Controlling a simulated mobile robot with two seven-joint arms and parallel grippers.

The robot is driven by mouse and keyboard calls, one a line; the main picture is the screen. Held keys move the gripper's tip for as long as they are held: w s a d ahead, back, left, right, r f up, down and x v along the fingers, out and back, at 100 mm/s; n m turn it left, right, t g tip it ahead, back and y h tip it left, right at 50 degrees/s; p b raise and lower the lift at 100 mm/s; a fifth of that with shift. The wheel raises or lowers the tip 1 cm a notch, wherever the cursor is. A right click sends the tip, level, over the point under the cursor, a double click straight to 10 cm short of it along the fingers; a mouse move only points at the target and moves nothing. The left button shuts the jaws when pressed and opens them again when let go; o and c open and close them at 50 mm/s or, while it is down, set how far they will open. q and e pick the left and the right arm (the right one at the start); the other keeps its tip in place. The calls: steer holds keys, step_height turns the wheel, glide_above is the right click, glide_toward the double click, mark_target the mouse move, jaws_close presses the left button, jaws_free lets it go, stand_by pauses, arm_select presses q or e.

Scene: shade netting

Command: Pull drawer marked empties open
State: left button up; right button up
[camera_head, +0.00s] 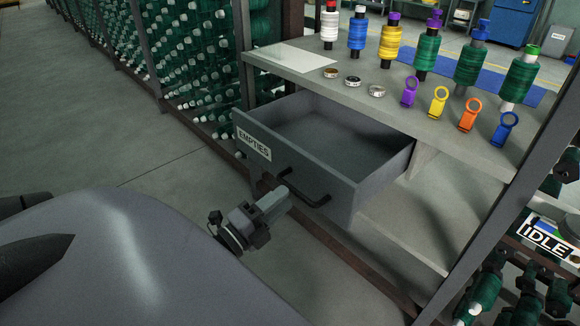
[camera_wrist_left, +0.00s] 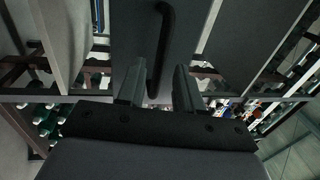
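The grey drawer (camera_head: 345,192) with the white EMPTIES label (camera_head: 254,143) stands pulled out under the grey worktop, and its inside looks empty. Its dark bar handle (camera_head: 302,186) runs across the front panel. My left gripper (camera_head: 282,195) is at the left part of this handle, in front of the panel. In the left wrist view the handle (camera_wrist_left: 161,45) reaches down between the two fingers of my left gripper (camera_wrist_left: 159,85). The fingers are apart, with a gap seen beside the handle. Whether one finger touches it is unclear. My right gripper is not in view.
The worktop (camera_head: 440,135) carries several thread spools, coloured ring-topped tools (camera_head: 438,103), small round discs (camera_head: 353,81) and a white sheet (camera_head: 290,55). A rack of green spools (camera_head: 200,60) stands behind left. An IDLE sign (camera_head: 545,241) is at right. The floor at left is clear.

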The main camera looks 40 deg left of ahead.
arm_select(q)
steer(key=v, duration=0.2)
steer(key=shift+s, duration=0.25)
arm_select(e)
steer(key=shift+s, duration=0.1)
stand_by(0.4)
arm_select(q)
steer(key=s+d+f+n+g+h, duration=0.1)
steer(key=s+d+f+n+g, duration=0.2)
steer(key=d+f+n+g, duration=0.4)
steer(key=s+d+f+n+g, duration=0.25)
steer(key=d+f+n, duration=0.35)
steer(key=d+n, duration=0.35)
step_height(320, 180, up, 16)
steer(key=s+p, duration=0.2)
steer(key=p, duration=1.7)
steer(key=shift+a+f, duration=0.2)
steer(key=shift+a, duration=0.25)
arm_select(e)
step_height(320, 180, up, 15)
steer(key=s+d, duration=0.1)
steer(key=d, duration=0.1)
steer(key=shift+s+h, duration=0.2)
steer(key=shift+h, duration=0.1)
